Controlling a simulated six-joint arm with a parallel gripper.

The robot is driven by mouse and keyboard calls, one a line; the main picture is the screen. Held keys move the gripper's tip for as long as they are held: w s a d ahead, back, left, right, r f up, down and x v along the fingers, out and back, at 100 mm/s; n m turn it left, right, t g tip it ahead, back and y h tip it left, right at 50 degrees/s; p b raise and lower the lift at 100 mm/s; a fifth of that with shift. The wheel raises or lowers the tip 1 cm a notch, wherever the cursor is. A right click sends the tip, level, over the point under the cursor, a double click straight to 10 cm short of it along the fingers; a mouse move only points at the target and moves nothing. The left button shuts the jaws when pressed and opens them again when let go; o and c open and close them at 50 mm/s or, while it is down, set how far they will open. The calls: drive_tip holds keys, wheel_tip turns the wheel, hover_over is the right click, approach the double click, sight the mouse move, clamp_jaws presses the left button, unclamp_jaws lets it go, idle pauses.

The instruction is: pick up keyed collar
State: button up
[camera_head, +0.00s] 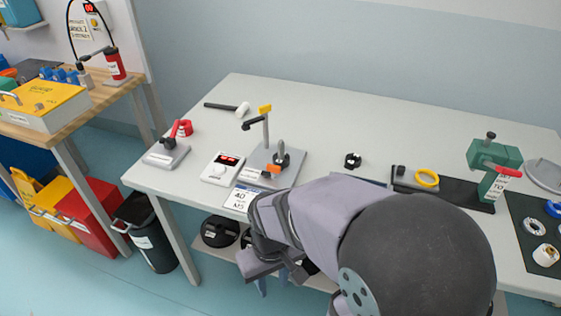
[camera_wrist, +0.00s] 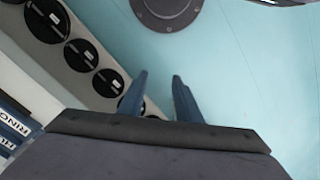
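A small black ring-shaped part (camera_head: 353,160) lies on the white table, right of the post fixture; it looks like the keyed collar, but its key is too small to make out. The wrist view does not show the ring.
Black discs (camera_wrist: 83,54) lie on a shelf below the tabletop. The tabletop around the black ring is clear.

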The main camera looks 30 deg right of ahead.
sight(281, 154)
drive_tip(key=o, duration=0.7)
drive_tip(key=w+d+r+m+p, duration=0.1)
drive_tip(key=w+d+r+p, duration=0.1)
drive_tip(key=w, duration=0.3)
drive_tip(key=w+d+r+m+t+p, duration=0.1)
drive_tip(key=w+d+r+p, duration=0.1)
drive_tip(key=w, duration=0.4)
drive_tip(key=w+d+r+t+p, duration=0.1)
drive_tip(key=w+d+r+p, duration=0.2)
drive_tip(key=w, duration=0.3)
drive_tip(key=shift+r+m+h+p, duration=0.4)
drive_tip(key=shift+r+p, duration=0.05)
drive_tip(key=shift+r, duration=0.45)
drive_tip(key=w+d+r+m+t+h+p, duration=0.1)
drive_tip(key=w+d+r+m+t+p, duration=0.25)
drive_tip(key=w+d, duration=0.85)
drive_tip(key=shift+n+g, duration=0.35)
drive_tip(key=shift+g, duration=0.4)
drive_tip(key=shift+w+a+f+p, duration=0.15)
drive_tip(key=shift+w+f+p, duration=0.35)
drive_tip(key=shift+f+p, duration=0.4)
drive_tip(key=shift+w+a+f+p, duration=0.2)
drive_tip(key=shift+w+f+p, duration=0.4)
drive_tip(key=shift+f, duration=0.65)
drive_tip(key=shift+w+a+f+p, duration=0.15)
drive_tip(key=shift+w+f+p, duration=0.3)
drive_tip(key=shift+f+p, duration=0.45)
